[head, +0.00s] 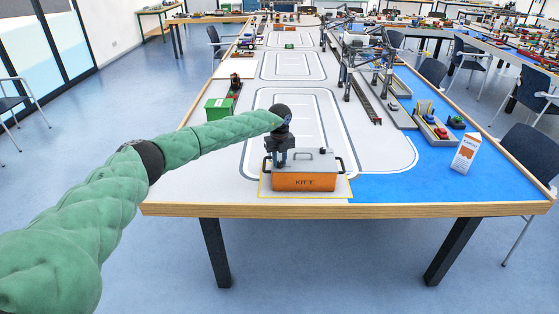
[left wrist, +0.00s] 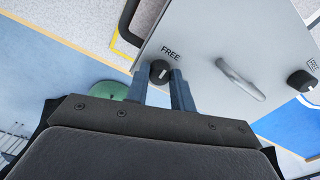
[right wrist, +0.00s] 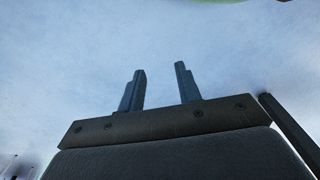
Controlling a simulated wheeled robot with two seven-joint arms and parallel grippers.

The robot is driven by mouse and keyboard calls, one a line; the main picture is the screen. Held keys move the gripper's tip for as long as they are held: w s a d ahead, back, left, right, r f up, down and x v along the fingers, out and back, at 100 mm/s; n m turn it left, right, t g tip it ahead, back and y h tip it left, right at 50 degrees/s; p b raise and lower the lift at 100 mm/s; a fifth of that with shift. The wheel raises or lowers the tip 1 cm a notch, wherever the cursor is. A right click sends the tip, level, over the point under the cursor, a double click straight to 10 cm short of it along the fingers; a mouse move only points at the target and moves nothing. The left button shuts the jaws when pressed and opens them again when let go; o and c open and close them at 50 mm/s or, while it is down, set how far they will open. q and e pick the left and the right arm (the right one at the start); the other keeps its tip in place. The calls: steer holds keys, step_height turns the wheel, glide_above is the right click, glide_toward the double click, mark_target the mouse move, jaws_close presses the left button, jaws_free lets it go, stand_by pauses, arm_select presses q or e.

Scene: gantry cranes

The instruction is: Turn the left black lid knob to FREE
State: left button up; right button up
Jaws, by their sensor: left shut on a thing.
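The kit box (head: 304,182) is orange with a light grey lid (head: 312,160), standing at the near table edge. The left black lid knob (left wrist: 160,72) sits between the fingertips of my left gripper (left wrist: 161,74), which is shut on it. A small pale mark shows on the knob; where it points is hard to tell. The word FREE is printed on the lid beside this knob. In the head view my left gripper (head: 280,162) reaches down onto the lid's left part and hides the knob. My right gripper (right wrist: 161,80) is open and empty above plain blue floor.
A silver handle (left wrist: 241,80) lies mid-lid, with a second black knob (left wrist: 302,81) beyond it. A white and orange carton (head: 466,153) stands to the right. A green bin (head: 218,110) and crane models (head: 362,60) are farther back. The blue table area between box and carton is clear.

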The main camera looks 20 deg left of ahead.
mark_target(280, 162)
arm_select(q)
steer(key=o, duration=1)
arm_select(e)
steer(key=shift+f, duration=0.1)
arm_select(q)
steer(key=shift+r, duration=0.1)
steer(key=shift+r, duration=0.25)
step_height(280, 162, up, 6)
steer(key=b, duration=0.2)
steer(key=shift+r+b, duration=0.2)
steer(key=shift+b, duration=0.15)
steer(key=shift+r, duration=0.3)
arm_select(e)
step_height(280, 162, up, 11)
steer(key=w+a, duration=0.1)
steer(key=w, duration=0.1)
steer(key=shift+w+a+f, duration=0.15)
steer(key=shift+w+a, duration=0.15)
steer(key=shift+w, duration=0.1)
